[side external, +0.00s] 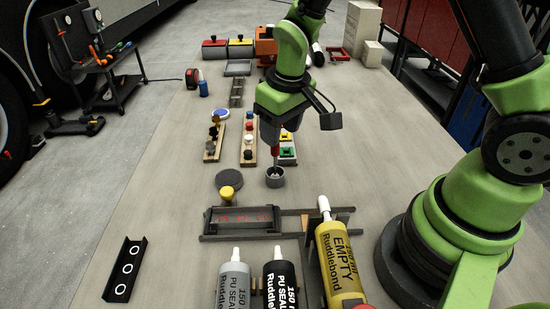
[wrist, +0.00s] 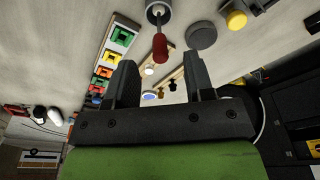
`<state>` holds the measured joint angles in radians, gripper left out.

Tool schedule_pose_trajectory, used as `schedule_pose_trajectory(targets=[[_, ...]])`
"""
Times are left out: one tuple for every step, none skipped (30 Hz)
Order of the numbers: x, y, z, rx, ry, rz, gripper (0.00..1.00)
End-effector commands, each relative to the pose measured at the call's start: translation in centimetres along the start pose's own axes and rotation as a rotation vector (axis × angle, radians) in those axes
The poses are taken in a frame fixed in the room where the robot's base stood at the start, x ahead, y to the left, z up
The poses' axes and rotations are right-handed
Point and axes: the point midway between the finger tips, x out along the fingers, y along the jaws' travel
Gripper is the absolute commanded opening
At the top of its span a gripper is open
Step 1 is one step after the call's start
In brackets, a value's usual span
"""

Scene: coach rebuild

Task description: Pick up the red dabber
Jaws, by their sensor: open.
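The red dabber (wrist: 160,47) stands tilted in a small grey cup (wrist: 158,16), its red handle upward. In the side view the dabber (side external: 275,154) and the cup (side external: 275,182) are below my gripper (side external: 272,135), whose jaws are partly hidden there. In the wrist view my gripper (wrist: 160,72) is open and empty, with a dark finger on each side. The dabber handle shows beyond the fingertips, roughly in line with the gap. I cannot tell whether the handle end lies between the jaws.
A grey disc (side external: 229,178) and a yellow-topped piece (side external: 228,193) stand left of the cup. Wooden racks with coloured pieces (side external: 249,142) stand behind. A dark tray (side external: 242,219) and sealant cartridges (side external: 281,285) are in front. The table's right part is mostly clear.

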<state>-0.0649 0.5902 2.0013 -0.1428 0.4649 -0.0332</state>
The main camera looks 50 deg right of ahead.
Motion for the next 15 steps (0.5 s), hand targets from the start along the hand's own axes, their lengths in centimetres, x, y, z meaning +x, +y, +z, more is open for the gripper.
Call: schedule_pose_trajectory(targets=[[0.7, 0.0, 0.0, 0.002, -0.004, 0.0, 0.48], [1.1, 0.0, 0.0, 0.001, -0.003, 0.0, 0.48], [1.4, 0.0, 0.0, 0.001, -0.003, 0.0, 0.48], [1.6, 0.0, 0.0, 0.001, -0.001, 0.0, 0.48], [1.7, 0.0, 0.0, 0.001, 0.0, 0.0, 0.48], [2.0, 0.0, -0.1, 0.001, -0.001, 0.0, 0.48], [2.2, 0.0, -0.1, 0.001, -0.001, 0.0, 0.48], [2.5, 0.1, -0.2, 0.002, -0.001, 0.0, 0.48], [3.0, 0.1, -0.2, 0.001, -0.001, 0.0, 0.48], [3.4, 0.1, -0.3, 0.002, -0.002, 0.0, 0.48], [3.9, 0.1, -0.4, 0.003, -0.003, 0.0, 0.48], [4.5, 0.1, -0.6, 0.003, -0.002, 0.0, 0.48], [4.9, 0.1, -0.6, 0.003, -0.003, 0.0, 0.48], [5.3, 0.1, -0.6, 0.004, -0.004, 0.0, 0.48], [5.8, 0.1, -0.7, 0.003, -0.002, -0.001, 0.48]])
